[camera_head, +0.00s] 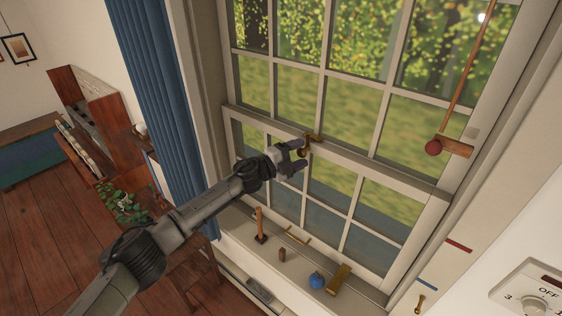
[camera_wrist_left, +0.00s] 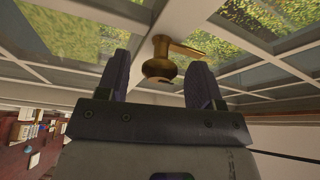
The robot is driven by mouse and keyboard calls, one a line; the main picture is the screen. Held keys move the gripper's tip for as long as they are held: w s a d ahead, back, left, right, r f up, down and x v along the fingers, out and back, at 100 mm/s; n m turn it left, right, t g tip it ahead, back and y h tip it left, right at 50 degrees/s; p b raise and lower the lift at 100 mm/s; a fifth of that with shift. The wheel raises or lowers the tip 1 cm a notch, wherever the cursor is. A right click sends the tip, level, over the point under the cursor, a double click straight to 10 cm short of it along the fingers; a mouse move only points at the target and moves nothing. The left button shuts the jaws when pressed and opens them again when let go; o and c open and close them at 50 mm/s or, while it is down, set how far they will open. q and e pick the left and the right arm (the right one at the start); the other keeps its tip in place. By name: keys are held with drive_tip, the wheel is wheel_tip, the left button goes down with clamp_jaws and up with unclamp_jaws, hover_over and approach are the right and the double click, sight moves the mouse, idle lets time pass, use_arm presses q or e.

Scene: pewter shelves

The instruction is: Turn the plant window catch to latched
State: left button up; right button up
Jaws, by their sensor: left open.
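The brass window catch (camera_head: 312,139) sits at the middle of the sash window's meeting rail (camera_head: 390,178). In the left wrist view the catch (camera_wrist_left: 160,66) shows a round knob end and a lever pointing off to the right. My left gripper (camera_head: 298,160) is at the catch, and its fingers partly hide it in the head view. In the left wrist view the left gripper (camera_wrist_left: 160,85) is open, with the knob between or just beyond its two fingertips. I cannot tell whether a finger touches it. My right gripper is not in view.
On the sill are a small hammer-like tool (camera_head: 261,225), a blue round object (camera_head: 317,280) and a brass piece (camera_head: 339,279). A blue curtain (camera_head: 160,90) hangs left of the window.

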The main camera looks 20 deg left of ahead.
use_arm(q)
drive_tip(key=b+v, duration=0.2)
drive_tip(key=v, duration=1.1)
drive_tip(key=shift+b, duration=0.35)
